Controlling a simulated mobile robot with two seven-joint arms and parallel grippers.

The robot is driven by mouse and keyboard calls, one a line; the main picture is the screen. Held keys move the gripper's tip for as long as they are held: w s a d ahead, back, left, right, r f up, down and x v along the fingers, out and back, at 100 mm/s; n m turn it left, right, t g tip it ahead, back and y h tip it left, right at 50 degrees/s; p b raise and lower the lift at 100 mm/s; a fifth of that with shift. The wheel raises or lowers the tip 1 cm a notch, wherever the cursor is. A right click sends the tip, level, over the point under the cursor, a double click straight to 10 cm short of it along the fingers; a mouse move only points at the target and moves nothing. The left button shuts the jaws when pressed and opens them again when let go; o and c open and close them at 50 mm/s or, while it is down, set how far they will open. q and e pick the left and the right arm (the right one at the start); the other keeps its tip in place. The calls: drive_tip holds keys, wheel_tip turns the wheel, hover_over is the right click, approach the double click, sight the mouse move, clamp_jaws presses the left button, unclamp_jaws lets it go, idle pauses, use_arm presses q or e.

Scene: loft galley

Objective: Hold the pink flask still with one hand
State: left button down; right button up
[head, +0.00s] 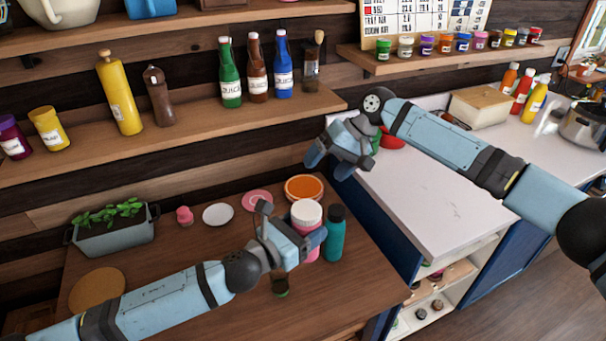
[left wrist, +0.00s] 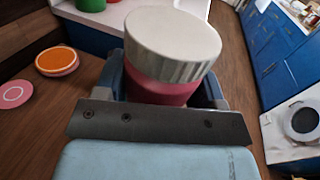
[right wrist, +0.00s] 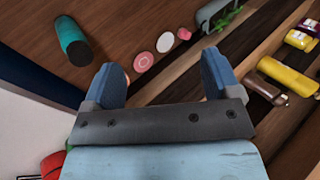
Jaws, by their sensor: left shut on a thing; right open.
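The pink flask (head: 306,215) with a white ribbed lid stands upright on the brown wooden table. In the left wrist view the flask (left wrist: 160,92) sits between the fingers, its lid rising above them. My left gripper (head: 300,245) is shut on the flask's pink body; the head view partly hides the fingers. My right gripper (head: 336,158) is open and empty, up near the corner of the white counter, apart from the flask. In the right wrist view its two fingers (right wrist: 160,82) are spread wide with nothing between them.
A teal bottle (head: 334,233) stands just right of the flask. An orange-topped round container (head: 304,188), a pink disc (head: 257,200), a white disc (head: 218,215) and a planter (head: 113,236) are behind or left. A shelf with bottles (head: 190,119) is above. The white counter (head: 430,200) is mostly clear.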

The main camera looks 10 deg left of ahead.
sight(301, 212)
drive_tip(key=s+a+r+n+h, duration=0.1)
drive_tip(key=s+n+h, duration=0.1)
drive_tip(key=s, duration=0.1)
drive_tip(key=s+a+r+n+t+h, duration=0.1)
drive_tip(key=s+r+n+h, duration=0.1)
drive_tip(key=s, duration=0.2)
drive_tip(key=s+a+r+n+t+h, duration=0.1)
drive_tip(key=s+a+r+n+h, duration=0.1)
drive_tip(key=s+h, duration=0.1)
drive_tip(key=shift+s, duration=0.35)
drive_tip(key=shift+s+f, duration=0.1)
drive_tip(key=shift+s, duration=0.1)
wheel_tip(301, 212, down, 8)
drive_tip(key=shift+r, duration=0.25)
drive_tip(key=shift+c, duration=0.2)
drive_tip(key=c, duration=0.9)
drive_tip(key=n, duration=0.6)
drive_tip(key=shift+s+a, duration=0.15)
drive_tip(key=shift+s, duration=0.2)
drive_tip(key=shift+r, duration=0.2)
